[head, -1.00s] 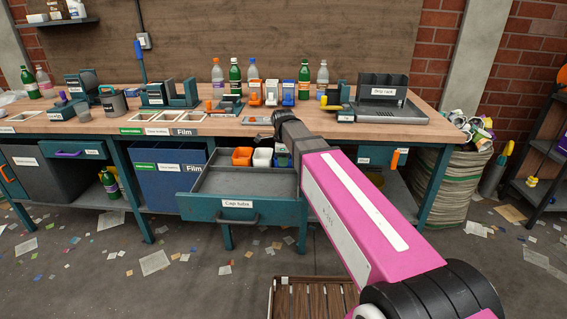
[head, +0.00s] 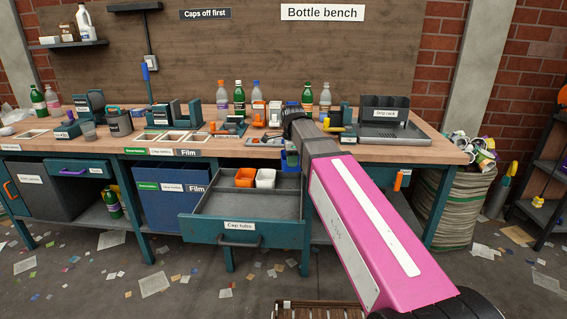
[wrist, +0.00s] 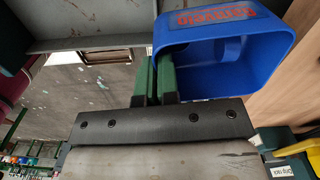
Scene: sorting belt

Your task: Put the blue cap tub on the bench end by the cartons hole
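The blue cap tub (head: 290,160) is raised at the right rear of the open cap tubs drawer (head: 240,232), higher than the other tubs. In the head view my arm hides most of the gripper. A hole (head: 35,133) is in the benchtop near the far left end; its label is too small to read.
An orange tub (head: 245,177) and a white tub (head: 265,178) sit in the drawer. Bottles, holders and a drip rack (head: 392,115) crowd the back of the bench (head: 100,146). Green bottles, clear bottles and Film holes lie left of centre.

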